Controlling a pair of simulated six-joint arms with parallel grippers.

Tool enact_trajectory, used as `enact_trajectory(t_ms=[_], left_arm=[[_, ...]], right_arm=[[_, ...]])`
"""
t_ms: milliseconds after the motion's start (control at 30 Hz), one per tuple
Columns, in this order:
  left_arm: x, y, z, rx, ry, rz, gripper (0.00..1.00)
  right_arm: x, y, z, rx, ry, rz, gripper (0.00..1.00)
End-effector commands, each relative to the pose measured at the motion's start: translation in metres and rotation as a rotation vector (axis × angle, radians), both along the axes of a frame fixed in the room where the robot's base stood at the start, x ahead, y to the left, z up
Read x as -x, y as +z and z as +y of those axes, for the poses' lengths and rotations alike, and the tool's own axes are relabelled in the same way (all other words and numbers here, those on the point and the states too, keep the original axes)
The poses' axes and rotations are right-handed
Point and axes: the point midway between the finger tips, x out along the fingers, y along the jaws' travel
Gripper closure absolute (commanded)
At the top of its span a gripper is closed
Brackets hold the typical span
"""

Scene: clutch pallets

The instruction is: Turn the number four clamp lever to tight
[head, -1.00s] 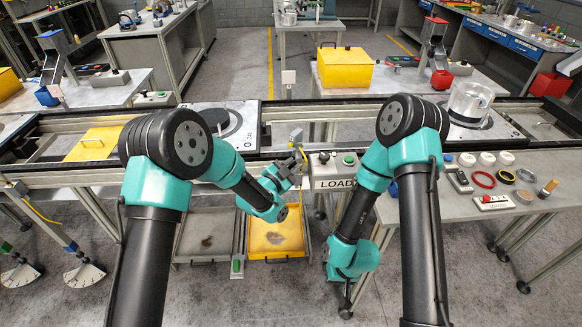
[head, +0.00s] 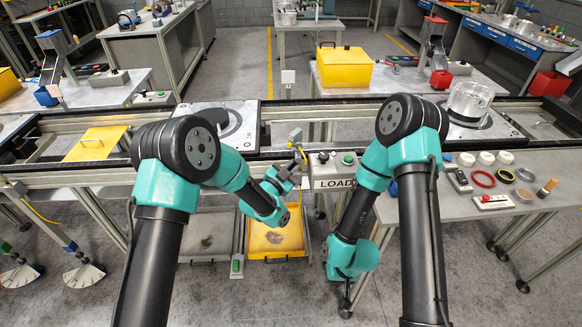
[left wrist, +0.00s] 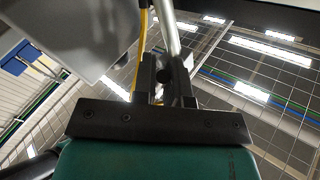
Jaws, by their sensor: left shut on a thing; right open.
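My left gripper (head: 294,172) is in front of the conveyor frame, beside a small grey box (head: 295,136) with a yellow cable. In the left wrist view its black fingers (left wrist: 168,92) are shut around a slim metal rod (left wrist: 168,32), which looks like a lever. The rod runs up out of that view. No number or tight mark is readable on it. My right gripper (head: 325,250) is low beside the loading table, mostly hidden by its own wrist; the little that shows is dark, open and away from the lever.
A LOAD panel (head: 334,184) with buttons is just right of my left gripper. A yellow tray (head: 276,238) and a grey tray (head: 208,232) lie below. A grey bulk (left wrist: 80,35) is close beside the fingers in the wrist view. Pallets sit on the conveyor.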

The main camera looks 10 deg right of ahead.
Motion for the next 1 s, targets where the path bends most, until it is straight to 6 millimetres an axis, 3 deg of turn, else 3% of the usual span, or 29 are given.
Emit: enact_trajectory(t_ms=[600,1000], left_arm=[[0.003,-0.006,-0.018,0.455,-0.001,0.074,1.00],[0.003,-0.006,-0.021,0.552,0.000,0.090,1.00]], right_arm=[[0.000,0.000,0.000,0.000,0.000,0.000,0.57],[0.000,0.000,0.000,0.000,0.000,0.000,0.57]])
